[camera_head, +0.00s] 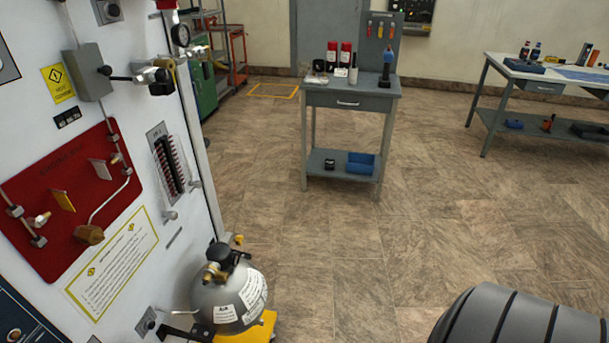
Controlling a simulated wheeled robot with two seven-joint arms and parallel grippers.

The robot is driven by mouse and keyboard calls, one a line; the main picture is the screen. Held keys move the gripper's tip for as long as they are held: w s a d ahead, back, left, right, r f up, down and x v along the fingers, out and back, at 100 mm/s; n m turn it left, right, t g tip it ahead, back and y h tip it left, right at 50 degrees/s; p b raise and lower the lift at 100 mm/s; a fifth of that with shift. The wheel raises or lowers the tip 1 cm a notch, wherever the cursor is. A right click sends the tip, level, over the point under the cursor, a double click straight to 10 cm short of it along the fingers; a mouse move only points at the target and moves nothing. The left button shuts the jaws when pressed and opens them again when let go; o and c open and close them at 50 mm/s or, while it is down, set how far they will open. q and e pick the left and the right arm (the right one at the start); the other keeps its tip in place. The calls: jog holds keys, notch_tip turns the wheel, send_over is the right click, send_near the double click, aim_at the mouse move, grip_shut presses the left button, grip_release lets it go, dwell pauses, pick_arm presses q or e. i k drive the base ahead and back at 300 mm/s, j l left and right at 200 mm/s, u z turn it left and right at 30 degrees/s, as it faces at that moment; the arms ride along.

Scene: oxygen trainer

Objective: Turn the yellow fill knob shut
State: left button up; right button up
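A grey spherical bottle (228,299) with white labels sits at the lower middle left, beside the white panel (190,232). A valve head (222,262) with brass and black parts is on top of it. A small yellow knob (239,239) shows at the top right of that valve head. A yellow lever-like piece (62,200) is on the red plate (60,245), and a yellowish fitting (166,66) is high on the panel. I cannot tell for certain which is the fill knob, or its turn position. Neither gripper is in view.
The bottle rests on a yellow base (262,327). A dark ribbed rounded shape (520,318) fills the bottom right corner. A grey tool cart (345,100) stands further back, and a workbench (545,77) is at the far right. The tiled floor between is clear.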

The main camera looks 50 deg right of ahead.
aim_at(239, 239)
jog(key=z, duration=1)
